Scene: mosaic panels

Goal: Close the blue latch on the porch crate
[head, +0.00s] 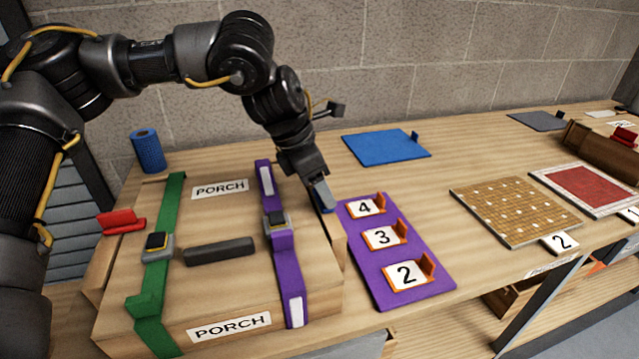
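The porch crate (215,285) is a wooden box with PORCH labels, a black handle, a green strap (157,285) and a purple strap (290,267) across its lid. At its right side a small blue piece (329,210), which looks like the blue latch, shows beneath the fingers of my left gripper (319,194). The fingers point down and hide most of it, so I cannot tell its angle or whether they touch it. I cannot tell whether the fingers are open or shut. A red latch (122,222) sticks out at the crate's left side. My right gripper is not in view.
A purple board (398,258) with cards 4, 3 and 2 lies close to the crate's right. A blue roll (147,151) stands behind the crate, and a blue mat (386,146) lies farther back. Mosaic panels (514,209) lie at the right.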

